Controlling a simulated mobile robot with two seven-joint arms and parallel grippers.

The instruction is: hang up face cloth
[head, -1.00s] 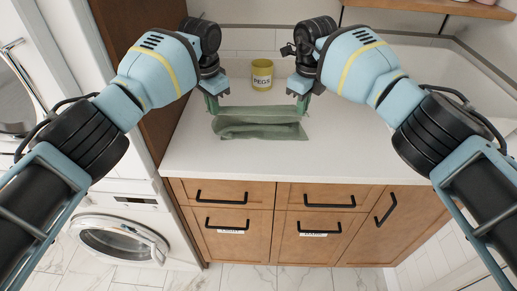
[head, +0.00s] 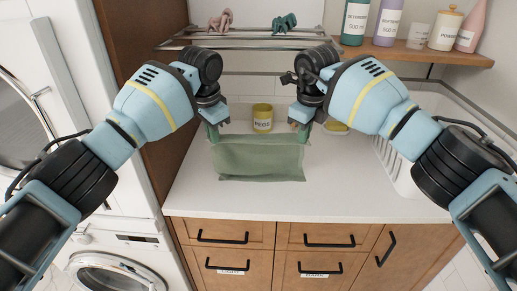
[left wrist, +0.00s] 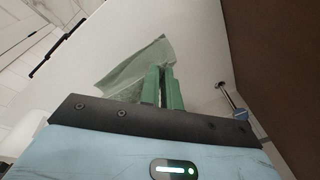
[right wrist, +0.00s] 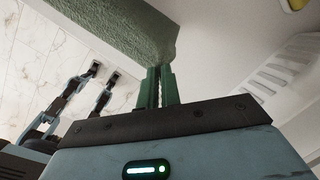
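The green face cloth (head: 260,160) is stretched between my two grippers above the white counter, its top edge level and its body hanging toward the counter. My left gripper (head: 213,136) is shut on the upper left corner; the left wrist view shows the cloth (left wrist: 138,68) at its fingertips (left wrist: 163,72). My right gripper (head: 303,134) is shut on the upper right corner; the right wrist view shows the cloth (right wrist: 120,30) at its fingertips (right wrist: 160,72). Whether the lower edge touches the counter is unclear. A metal rail rack (head: 250,43) is on the back wall, with pink and green items above it.
A yellow pegs tin (head: 262,116) stands behind the cloth. A yellow dish (head: 336,127) is behind my right gripper. A wooden shelf (head: 420,52) with bottles and jars is at upper right. A tall brown panel (head: 140,60) borders the left. The front counter is clear.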

